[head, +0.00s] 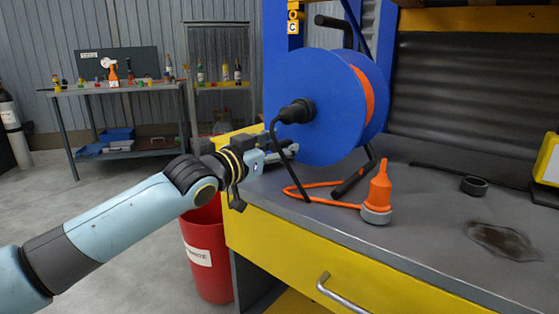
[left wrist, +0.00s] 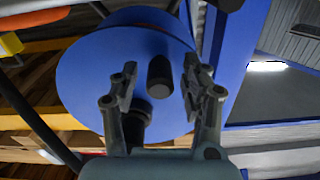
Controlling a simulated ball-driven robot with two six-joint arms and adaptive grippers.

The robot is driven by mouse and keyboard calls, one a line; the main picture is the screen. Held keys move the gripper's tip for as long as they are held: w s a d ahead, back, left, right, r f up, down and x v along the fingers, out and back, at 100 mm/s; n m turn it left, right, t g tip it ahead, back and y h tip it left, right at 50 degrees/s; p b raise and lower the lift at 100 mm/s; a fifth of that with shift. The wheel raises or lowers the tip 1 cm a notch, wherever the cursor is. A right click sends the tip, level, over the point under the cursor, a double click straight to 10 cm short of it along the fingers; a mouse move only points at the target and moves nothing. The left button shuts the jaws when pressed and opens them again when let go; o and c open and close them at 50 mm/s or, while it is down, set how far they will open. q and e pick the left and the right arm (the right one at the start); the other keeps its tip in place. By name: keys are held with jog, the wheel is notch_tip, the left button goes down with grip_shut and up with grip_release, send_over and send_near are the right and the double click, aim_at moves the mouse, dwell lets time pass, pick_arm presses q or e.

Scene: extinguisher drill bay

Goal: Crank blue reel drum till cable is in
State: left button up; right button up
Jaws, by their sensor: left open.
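The blue reel drum (head: 330,135) stands on its frame at the left end of the grey workbench, with orange cable (head: 366,92) wound between its discs. A length of orange cable lies on the bench, near an orange connector (head: 378,188) with a grey base. A black plug-like piece (head: 298,111) is at the drum's centre, with a black cord hanging from it. My left gripper (head: 288,150) is in front of the drum's lower left face. In the left wrist view its open fingers (left wrist: 164,88) stand either side of a black knob (left wrist: 160,77) on the drum. Contact cannot be told. My right gripper is out of view.
The workbench (head: 300,228) has a yellow front with a metal handle. A black tape roll (head: 474,186) and a dark stain lie to the right. A red bin (head: 207,255) stands beside the bench, below my left arm. A blue post (left wrist: 239,60) rises close to the drum.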

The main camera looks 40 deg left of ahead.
pick_arm(q)
jog(key=shift+w+r, duration=0.1)
jog(key=shift+w, duration=0.05)
grip_shut()
dwell(0.4)
